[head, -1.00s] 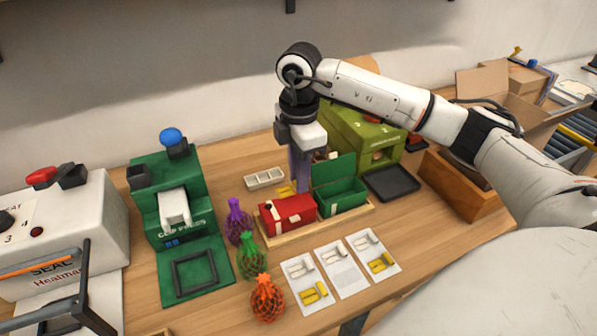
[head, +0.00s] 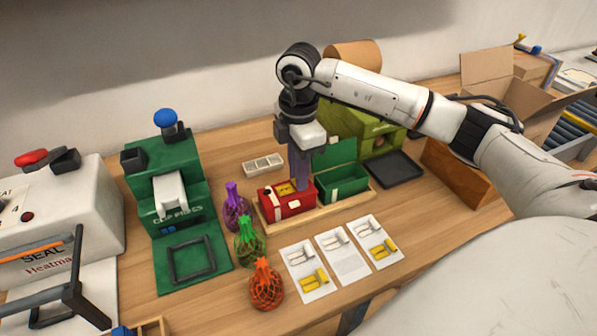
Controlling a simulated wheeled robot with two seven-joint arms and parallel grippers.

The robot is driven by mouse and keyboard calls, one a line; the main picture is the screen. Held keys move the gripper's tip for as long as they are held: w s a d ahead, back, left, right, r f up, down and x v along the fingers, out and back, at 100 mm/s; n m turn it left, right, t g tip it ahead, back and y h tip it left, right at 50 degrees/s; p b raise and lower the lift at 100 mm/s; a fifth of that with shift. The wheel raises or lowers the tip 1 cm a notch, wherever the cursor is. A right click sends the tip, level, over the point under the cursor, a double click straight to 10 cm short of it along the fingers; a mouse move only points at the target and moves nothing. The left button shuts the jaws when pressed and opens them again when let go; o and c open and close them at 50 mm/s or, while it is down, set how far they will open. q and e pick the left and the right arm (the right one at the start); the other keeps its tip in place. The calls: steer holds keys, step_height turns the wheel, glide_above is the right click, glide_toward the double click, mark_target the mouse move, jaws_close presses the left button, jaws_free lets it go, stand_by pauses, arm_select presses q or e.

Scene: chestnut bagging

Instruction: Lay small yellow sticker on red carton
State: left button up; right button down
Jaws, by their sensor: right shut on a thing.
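The red carton (head: 272,203) lies in a shallow wooden tray beside an open green carton (head: 345,188). My right gripper (head: 300,187) points straight down, its fingertips at the top of the red carton. It is shut on the small yellow sticker (head: 286,188), which shows just left of the fingers, over the carton's top. Whether the sticker lies flat against the carton cannot be told. The fingers hide part of the carton's right side. My left gripper is out of view.
White cards (head: 344,262) with yellow and white pieces lie in front of the tray. Purple, green and orange net bags (head: 266,288) stand to its left, near the green clip press (head: 170,190). A black tray (head: 394,169) lies to the right.

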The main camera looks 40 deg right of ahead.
stand_by(0.3)
steer(key=c, duration=1.5)
jaws_free()
steer(key=shift+c, duration=0.2)
steer(key=shift+r+p, duration=2.1)
steer(key=shift+r, duration=0.3)
steer(key=shift+r+p, duration=0.3)
steer(key=shift+r, duration=0.75)
